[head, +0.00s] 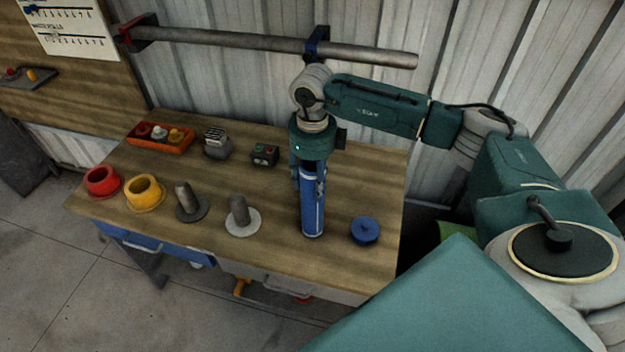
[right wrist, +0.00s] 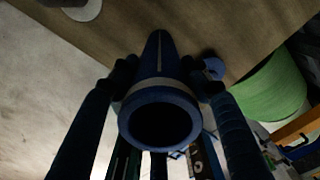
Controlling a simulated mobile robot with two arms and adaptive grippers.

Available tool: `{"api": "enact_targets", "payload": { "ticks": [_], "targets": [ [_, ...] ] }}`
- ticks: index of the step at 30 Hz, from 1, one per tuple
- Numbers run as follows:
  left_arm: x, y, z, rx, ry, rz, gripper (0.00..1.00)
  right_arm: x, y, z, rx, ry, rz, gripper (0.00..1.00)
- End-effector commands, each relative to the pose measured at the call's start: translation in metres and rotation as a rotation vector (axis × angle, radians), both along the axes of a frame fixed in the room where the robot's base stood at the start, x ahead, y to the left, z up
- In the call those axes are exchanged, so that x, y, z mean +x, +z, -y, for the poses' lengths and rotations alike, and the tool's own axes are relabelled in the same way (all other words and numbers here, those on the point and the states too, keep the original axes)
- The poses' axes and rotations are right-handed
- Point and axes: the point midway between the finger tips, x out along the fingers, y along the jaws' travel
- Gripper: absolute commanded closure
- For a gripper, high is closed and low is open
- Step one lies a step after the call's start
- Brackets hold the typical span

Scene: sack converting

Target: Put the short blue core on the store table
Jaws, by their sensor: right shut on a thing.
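The short blue core (head: 312,212) is a blue tube with a pale stripe, upright in the head view over the right part of the store table (head: 265,255). My right gripper (head: 311,180) points down from above and is shut on the core's upper part. In the right wrist view the hollow end of the core (right wrist: 160,92) shows between the two fingers (right wrist: 162,88). I cannot tell whether its lower end touches the table. My left gripper is not in view.
A blue knobbed disc (head: 365,232) sits right of the core. Left of it stand grey spindles on a pale base (head: 243,222) and a dark base (head: 192,208), a yellow ring (head: 145,194) and a red ring (head: 102,182). An orange tray (head: 160,139) and small devices (head: 264,155) are behind.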

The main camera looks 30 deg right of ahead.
Motion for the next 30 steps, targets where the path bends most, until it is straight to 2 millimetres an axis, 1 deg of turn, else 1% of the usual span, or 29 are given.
{"api": "enact_targets", "payload": {
  "ticks": [3,4,6,7,15,18,20,23,30],
  "targets": [
    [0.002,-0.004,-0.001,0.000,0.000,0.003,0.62,0.001,-0.003,0.000,0.001,0.000,0.002,1.00],
    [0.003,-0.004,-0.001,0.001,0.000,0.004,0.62,0.000,-0.004,0.000,0.000,0.001,0.000,0.50],
    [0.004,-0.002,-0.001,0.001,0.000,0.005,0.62,0.000,-0.002,0.000,0.000,0.001,0.000,0.36],
    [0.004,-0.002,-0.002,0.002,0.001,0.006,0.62,0.000,-0.002,0.000,0.000,0.001,0.000,0.33],
    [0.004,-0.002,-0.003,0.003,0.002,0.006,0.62,0.000,-0.002,0.000,0.000,0.000,0.000,0.33],
    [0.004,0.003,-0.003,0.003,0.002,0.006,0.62,0.000,0.004,0.000,0.000,0.000,0.001,0.33],
    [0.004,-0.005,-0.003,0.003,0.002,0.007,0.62,0.002,0.007,0.000,0.002,0.001,0.005,0.33],
    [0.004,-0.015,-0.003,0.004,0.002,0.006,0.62,0.002,0.022,0.000,0.001,0.001,0.007,0.33],
    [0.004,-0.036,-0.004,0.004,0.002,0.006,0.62,0.001,0.075,0.000,0.001,0.000,0.007,0.33]
  ]
}}
